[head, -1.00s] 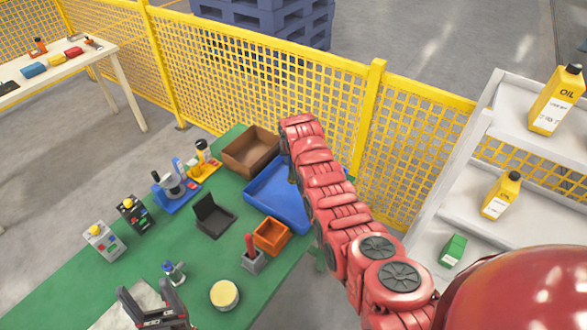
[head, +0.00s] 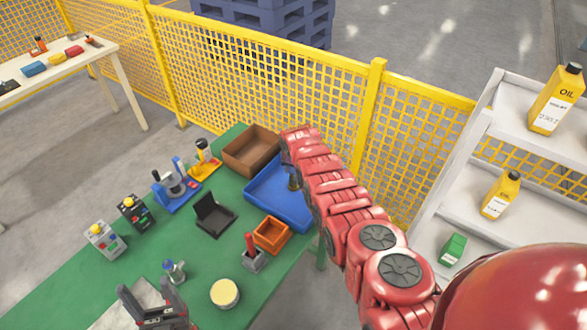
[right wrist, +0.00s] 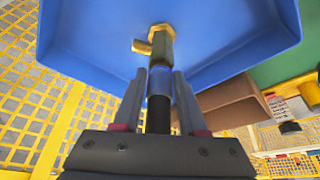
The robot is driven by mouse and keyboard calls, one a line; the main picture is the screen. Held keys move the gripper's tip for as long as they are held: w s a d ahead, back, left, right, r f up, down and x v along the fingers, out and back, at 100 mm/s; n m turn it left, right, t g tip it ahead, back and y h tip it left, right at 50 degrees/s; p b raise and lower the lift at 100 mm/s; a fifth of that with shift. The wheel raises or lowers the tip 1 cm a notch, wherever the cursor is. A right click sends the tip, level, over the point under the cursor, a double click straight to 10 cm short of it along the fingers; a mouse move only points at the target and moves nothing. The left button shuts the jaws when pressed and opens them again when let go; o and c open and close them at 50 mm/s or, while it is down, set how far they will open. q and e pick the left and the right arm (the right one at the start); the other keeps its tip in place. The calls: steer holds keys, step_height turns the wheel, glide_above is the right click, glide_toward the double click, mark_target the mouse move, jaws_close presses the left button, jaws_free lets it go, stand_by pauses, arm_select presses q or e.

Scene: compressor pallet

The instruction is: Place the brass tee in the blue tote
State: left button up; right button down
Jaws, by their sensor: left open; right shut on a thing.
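The brass tee (right wrist: 160,45), brass-coloured with a short side branch, shows beyond the fingertips of my right gripper (right wrist: 160,85) in the right wrist view. That gripper is shut on it. The blue tote (right wrist: 75,65) fills the picture behind the tee, so the tee is over the tote; the gap to its floor is hard to judge. In the head view the tote (head: 265,198) lies on the green table, and my right arm covers part of its right side. My left gripper (head: 150,300) is open and empty at the near edge of the picture.
A brown bin (head: 252,150) adjoins the tote's far side, and a small orange bin (head: 271,235) stands at its near side. A black holder (head: 213,215) and a grey block with a red handle (head: 252,255) stand to the left. Yellow fencing (head: 290,95) runs behind.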

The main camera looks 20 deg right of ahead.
steer(key=shift+f, duration=0.25)
steer(key=shift+c, duration=2.4)
jaws_free()
steer(key=shift+r, duration=0.1)
steer(key=shift+r, duration=0.1)
steer(key=shift+a+r+p, duration=0.1)
steer(key=shift+r+p, duration=0.35)
steer(key=shift+r, duration=0.1)
steer(key=shift+p+v, duration=0.45)
steer(key=shift+v, duration=0.55)
steer(key=d+b+v, duration=0.1)
steer(key=b+v, duration=0.2)
steer(key=v, duration=0.6)
steer(key=shift+s+a, duration=0.25)
steer(key=shift+a, duration=0.2)
